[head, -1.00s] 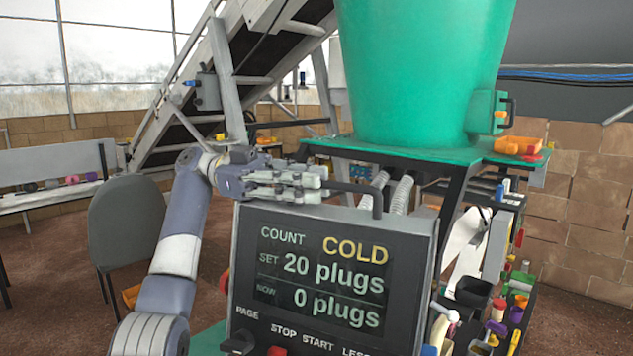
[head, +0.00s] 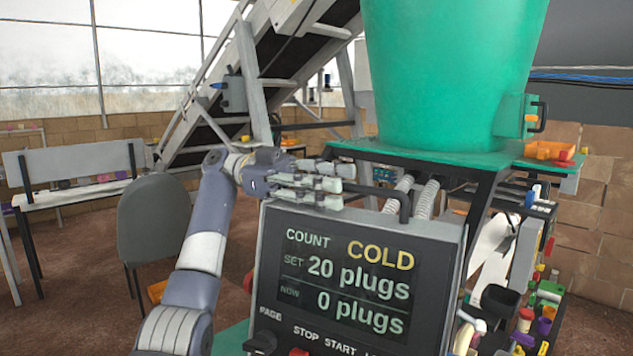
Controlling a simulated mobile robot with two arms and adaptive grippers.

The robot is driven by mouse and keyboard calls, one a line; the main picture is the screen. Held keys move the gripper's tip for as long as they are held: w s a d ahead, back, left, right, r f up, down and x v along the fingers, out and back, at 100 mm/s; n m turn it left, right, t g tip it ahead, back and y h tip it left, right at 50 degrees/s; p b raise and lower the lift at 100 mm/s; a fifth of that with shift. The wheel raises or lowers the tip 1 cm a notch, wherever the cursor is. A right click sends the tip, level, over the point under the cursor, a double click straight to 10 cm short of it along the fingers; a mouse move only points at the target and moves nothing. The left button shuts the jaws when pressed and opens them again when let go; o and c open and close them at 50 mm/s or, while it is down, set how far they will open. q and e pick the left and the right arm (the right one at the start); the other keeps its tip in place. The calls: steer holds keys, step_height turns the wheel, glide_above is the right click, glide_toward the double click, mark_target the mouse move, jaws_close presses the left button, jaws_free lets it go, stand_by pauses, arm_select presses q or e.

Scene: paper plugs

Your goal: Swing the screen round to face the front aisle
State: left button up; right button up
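The screen (head: 345,285) is a dark display panel in a grey housing, low in the middle of the head view. It reads COUNT, COLD, SET 20 plugs, NOW 0 plugs, and its lit face is turned toward me, slightly tilted. A black bar handle (head: 404,203) runs along its top edge. My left gripper (head: 335,186) is at the left end of this handle, its fingers pointing right and overlapping the bar. I cannot tell whether the fingers are closed on it or just around it. My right gripper is out of view.
A green hopper (head: 450,75) stands on a green-topped stand (head: 430,157) behind the screen. A grey chair (head: 155,225) is on the left, before a bench (head: 75,195). A conveyor (head: 285,70) slopes behind. Cups and small parts (head: 525,320) crowd the right side.

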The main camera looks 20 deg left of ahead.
arm_select(q)
steer(key=shift+w+a, duration=0.2)
steer(key=shift+a, duration=0.95)
steer(key=shift+w+a, duration=0.2)
steer(key=shift+a, duration=1)
steer(key=shift+w+a, duration=0.2)
steer(key=shift+a, duration=0.95)
